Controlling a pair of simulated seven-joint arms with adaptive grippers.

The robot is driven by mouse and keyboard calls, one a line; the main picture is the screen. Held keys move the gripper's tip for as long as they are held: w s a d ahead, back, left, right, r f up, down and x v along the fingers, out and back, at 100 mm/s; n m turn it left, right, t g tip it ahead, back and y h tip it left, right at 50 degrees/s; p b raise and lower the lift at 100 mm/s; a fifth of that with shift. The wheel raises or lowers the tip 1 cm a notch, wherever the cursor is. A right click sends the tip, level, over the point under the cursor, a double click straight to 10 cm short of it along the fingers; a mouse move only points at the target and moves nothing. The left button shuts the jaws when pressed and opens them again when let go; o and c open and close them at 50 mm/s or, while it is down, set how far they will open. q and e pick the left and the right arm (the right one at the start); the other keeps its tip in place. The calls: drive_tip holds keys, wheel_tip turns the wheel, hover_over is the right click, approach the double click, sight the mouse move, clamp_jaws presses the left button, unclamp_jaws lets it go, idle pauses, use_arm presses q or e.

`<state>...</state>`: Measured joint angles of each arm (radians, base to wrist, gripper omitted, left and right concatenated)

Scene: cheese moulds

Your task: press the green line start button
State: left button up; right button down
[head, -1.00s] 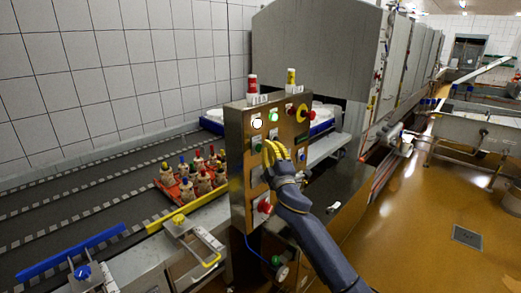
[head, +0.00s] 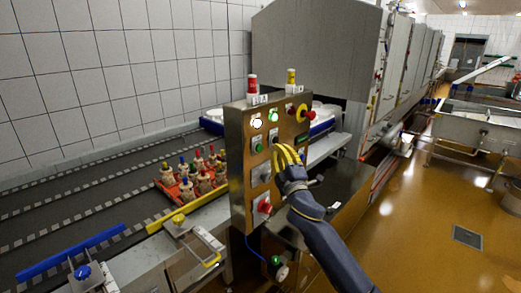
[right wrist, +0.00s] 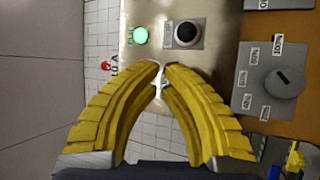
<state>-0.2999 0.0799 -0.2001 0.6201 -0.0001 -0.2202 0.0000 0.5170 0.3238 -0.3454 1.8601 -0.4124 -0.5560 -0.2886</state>
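The steel control panel (head: 240,190) stands upright in the middle of the head view. A green button (head: 258,147) is on its front at the left. I take it for the start button, but its label is too small to read. A lit green lamp (head: 273,115) sits higher and shows in the right wrist view (right wrist: 140,36). My right gripper (head: 278,154) is in front of the panel, right of and slightly below the green button, and apart from it. Its yellow fingertips (right wrist: 161,68) nearly meet and hold nothing. My left gripper is not in view.
The panel also has a lit white lamp (head: 257,123), a black button (right wrist: 187,34), a grey dial (right wrist: 280,83) and a red knob (head: 264,205). A conveyor (head: 90,205) with a red crate (head: 172,190) of several bottle-like items lies left. Open floor (head: 420,230) lies right.

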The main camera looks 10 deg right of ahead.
drive_tip(key=shift+s+d, duration=0.55)
drive_tip(key=shift+s, duration=0.25)
